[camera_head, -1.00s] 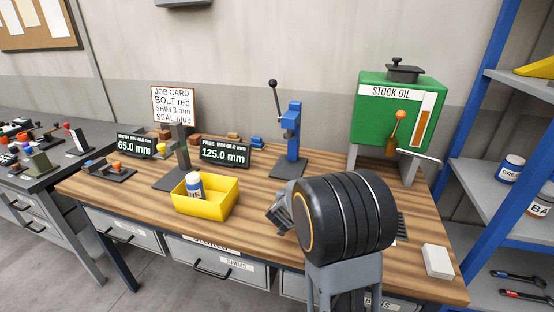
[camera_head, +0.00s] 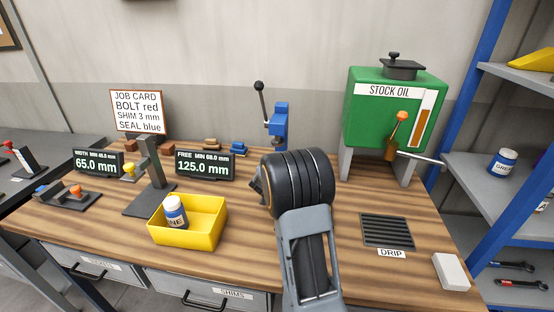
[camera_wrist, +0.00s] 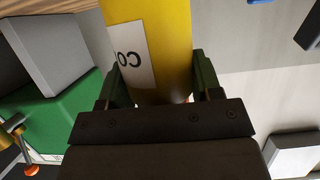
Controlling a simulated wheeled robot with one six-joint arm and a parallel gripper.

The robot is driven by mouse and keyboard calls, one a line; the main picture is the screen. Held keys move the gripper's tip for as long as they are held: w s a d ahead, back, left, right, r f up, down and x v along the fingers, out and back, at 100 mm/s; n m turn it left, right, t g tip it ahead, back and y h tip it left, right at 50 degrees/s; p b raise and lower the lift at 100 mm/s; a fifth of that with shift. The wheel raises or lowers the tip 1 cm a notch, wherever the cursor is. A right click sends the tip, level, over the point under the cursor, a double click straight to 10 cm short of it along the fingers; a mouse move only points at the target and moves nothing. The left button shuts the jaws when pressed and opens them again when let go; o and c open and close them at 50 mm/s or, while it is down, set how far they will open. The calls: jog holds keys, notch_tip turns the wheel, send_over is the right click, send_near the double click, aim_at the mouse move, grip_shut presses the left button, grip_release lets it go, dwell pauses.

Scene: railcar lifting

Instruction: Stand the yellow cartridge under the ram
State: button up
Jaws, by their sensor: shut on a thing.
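The yellow cartridge (camera_wrist: 165,35) fills the upper middle of the wrist view, with a white label partly reading "CO". My gripper (camera_wrist: 155,82) is shut on it, one finger on each side. In the head view my wrist hides the gripper and the cartridge. The blue hand press (camera_head: 279,122) with a black-knobbed lever stands behind my wrist. Its lower part and base are hidden, so I cannot see the space under its ram. How far the cartridge is from the press cannot be told.
The green stock oil tank (camera_head: 394,112) stands right of the press, with the drip grate (camera_head: 388,231) in front. A white block (camera_head: 450,271) lies at right.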

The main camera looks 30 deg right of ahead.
jog(key=w+d+p, duration=0.1)
jog(key=w+d, duration=0.4)
jog(key=shift+w+d+p, duration=0.35)
jog(key=shift+w+p, duration=0.05)
jog(key=shift+f, duration=0.25)
jog(key=shift+a, duration=0.1)
jog(key=shift+f, duration=0.2)
jog(key=o, duration=1)
jog(key=shift+o, duration=0.2)
